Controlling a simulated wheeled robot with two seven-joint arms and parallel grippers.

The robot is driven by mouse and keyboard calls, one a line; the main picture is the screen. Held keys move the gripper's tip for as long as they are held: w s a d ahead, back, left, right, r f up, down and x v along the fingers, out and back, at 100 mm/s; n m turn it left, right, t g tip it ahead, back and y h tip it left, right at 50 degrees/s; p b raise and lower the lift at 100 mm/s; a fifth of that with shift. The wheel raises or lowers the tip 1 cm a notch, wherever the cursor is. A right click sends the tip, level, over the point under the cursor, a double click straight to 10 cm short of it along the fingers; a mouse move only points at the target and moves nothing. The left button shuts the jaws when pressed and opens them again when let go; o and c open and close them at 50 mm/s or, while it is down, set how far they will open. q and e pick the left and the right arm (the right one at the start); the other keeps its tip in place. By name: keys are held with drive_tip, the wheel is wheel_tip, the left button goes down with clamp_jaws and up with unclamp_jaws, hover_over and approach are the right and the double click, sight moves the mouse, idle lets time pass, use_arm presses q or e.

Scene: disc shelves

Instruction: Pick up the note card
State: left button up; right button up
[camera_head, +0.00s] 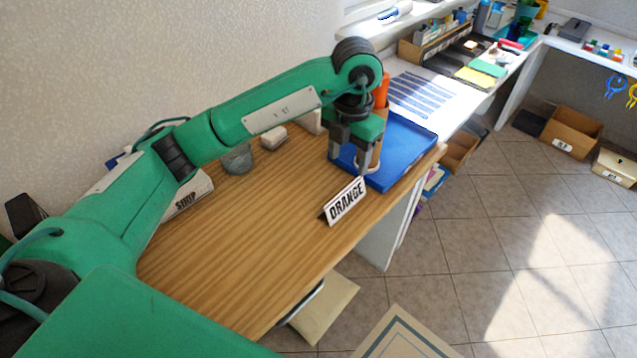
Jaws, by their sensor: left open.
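A white folded card with the black word ORANGE (345,201) stands upright on the wooden table (250,260), near its right edge. It is the card that shows most clearly; a second lettered white card or block (188,196) is partly behind my left arm. My left gripper (349,163) points down, open, above and just behind the ORANGE card, at the near left edge of the blue tray (407,145). I see no contact between its fingers and the card. My right gripper is out of view.
An orange object (381,90) shows behind my left gripper, partly hidden. A grey bowl (237,159) and a small whitish block (273,137) stand behind the arm. The front of the table is clear. Cardboard boxes (570,132) sit on the tiled floor.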

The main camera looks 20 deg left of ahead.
sight(343, 195)
use_arm(q)
wheel_tip(343, 195, down, 7)
drive_tip(key=shift+f, duration=0.65)
drive_tip(key=shift+w+f+p, duration=0.1)
drive_tip(key=shift+f+p, duration=0.3)
drive_tip(key=f, duration=0.4)
drive_tip(key=shift+w+a+p, duration=0.2)
drive_tip(key=shift+w+p, duration=0.05)
drive_tip(key=shift+p, duration=0.15)
drive_tip(key=shift+f, duration=0.15)
drive_tip(key=shift+c, duration=0.3)
drive_tip(key=c, duration=1)
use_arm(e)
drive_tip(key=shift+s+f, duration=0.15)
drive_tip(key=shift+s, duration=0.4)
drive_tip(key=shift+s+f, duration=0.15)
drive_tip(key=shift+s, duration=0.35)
